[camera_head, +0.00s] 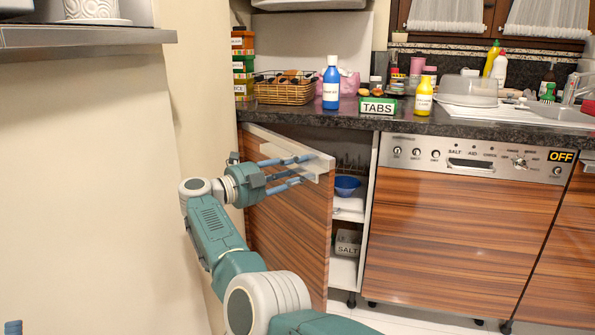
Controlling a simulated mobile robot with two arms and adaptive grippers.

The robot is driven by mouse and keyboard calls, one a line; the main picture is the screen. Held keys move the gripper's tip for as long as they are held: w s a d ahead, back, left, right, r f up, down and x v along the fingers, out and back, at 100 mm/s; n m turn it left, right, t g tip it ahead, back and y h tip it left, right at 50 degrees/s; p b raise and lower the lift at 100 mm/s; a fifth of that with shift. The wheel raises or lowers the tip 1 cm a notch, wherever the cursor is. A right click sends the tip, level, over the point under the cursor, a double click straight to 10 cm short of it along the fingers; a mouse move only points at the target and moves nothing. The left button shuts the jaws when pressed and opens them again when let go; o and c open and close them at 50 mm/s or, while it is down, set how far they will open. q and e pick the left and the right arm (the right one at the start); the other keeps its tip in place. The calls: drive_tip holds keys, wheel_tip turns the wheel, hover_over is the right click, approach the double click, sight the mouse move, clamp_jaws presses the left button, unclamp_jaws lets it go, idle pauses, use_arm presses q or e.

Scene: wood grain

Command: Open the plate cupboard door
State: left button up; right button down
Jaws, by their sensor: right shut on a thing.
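The plate cupboard door (290,235) has wood grain and stands ajar under the counter, swung out toward me. A pale handle strip (322,168) runs along its top edge. My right gripper (300,170) is shut on this strip, its blue fingers at the upper part of the door. Inside the cupboard, a blue bowl (346,185) and a box marked SALT (347,246) show on white shelves (343,272). The left part of the inside is hidden by the door. Only a small blue tip of my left gripper (12,327) shows at the bottom left corner.
The dishwasher (455,240) with an OFF sign stands right of the cupboard. The dark counter (450,124) above holds a basket (284,92), a blue bottle (331,85) and a TABS box (378,106). A beige wall (90,180) stands close on the left.

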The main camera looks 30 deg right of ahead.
drive_tip(key=c, duration=1.3)
unclamp_jaws()
drive_tip(key=shift+d+f, duration=0.15)
drive_tip(key=shift+c, duration=0.2)
drive_tip(key=a, duration=0.7)
drive_tip(key=shift+a, duration=0.3)
drive_tip(key=shift+s, duration=0.1)
